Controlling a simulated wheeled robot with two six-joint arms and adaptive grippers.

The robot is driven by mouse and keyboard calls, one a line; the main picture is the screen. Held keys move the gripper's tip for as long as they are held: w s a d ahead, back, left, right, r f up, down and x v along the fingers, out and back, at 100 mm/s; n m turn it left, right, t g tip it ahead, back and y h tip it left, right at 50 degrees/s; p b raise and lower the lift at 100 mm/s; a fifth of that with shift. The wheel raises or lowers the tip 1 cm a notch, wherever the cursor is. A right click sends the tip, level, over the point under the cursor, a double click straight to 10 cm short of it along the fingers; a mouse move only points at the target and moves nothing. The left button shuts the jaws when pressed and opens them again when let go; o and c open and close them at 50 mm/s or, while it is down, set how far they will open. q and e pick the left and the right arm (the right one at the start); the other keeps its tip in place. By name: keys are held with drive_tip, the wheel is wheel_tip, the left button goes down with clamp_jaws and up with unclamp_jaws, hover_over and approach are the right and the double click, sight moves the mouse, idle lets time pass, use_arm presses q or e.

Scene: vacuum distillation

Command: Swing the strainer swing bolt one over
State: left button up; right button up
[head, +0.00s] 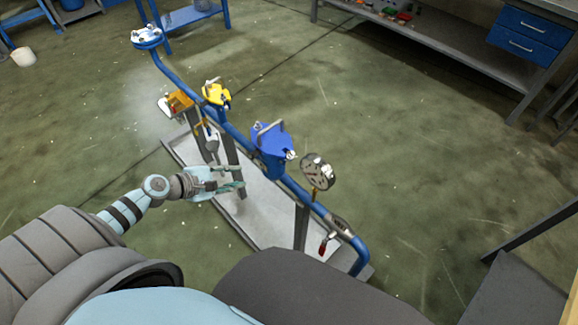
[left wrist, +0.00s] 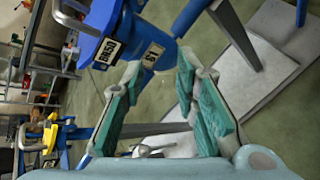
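The blue strainer (head: 271,138) stands on the blue pipe line, with a grey bar across its top and small silver fittings at its sides. One silver fitting (head: 290,154) shows at its right side; I cannot tell which is swing bolt one. In the left wrist view the strainer (left wrist: 112,28) is at the upper left, with label plates on it. My left gripper (head: 231,178) is left of and below the strainer in the head view, apart from it. Its teal-padded fingers (left wrist: 160,75) are spread and nothing is held between them. My right gripper is not visible.
The blue pipe (head: 175,73) runs diagonally over a grey tray (head: 262,222) on posts. A yellow valve (head: 216,93) is up-left of the strainer, and a round gauge (head: 318,171) is right of it. A workbench (head: 440,48) stands at the back right. Floor between is clear.

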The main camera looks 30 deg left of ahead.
sight(291, 154)
use_arm(q)
drive_tip(key=w+d+r+n+t+h+b, duration=0.1)
drive_tip(key=w+d+r+n+h, duration=0.15)
drive_tip(key=d+r, duration=0.4)
drive_tip(key=shift+h, duration=0.25)
drive_tip(key=x, duration=0.4)
drive_tip(key=b+x, duration=0.1)
drive_tip(key=x, duration=0.3)
drive_tip(key=w+a+x, duration=0.1)
drive_tip(key=x, duration=0.3)
drive_tip(key=shift+w+d+r+b, duration=0.1)
drive_tip(key=shift+w+r+b, duration=0.1)
drive_tip(key=shift+b, duration=0.15)
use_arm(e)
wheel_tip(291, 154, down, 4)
use_arm(q)
clamp_jaws()
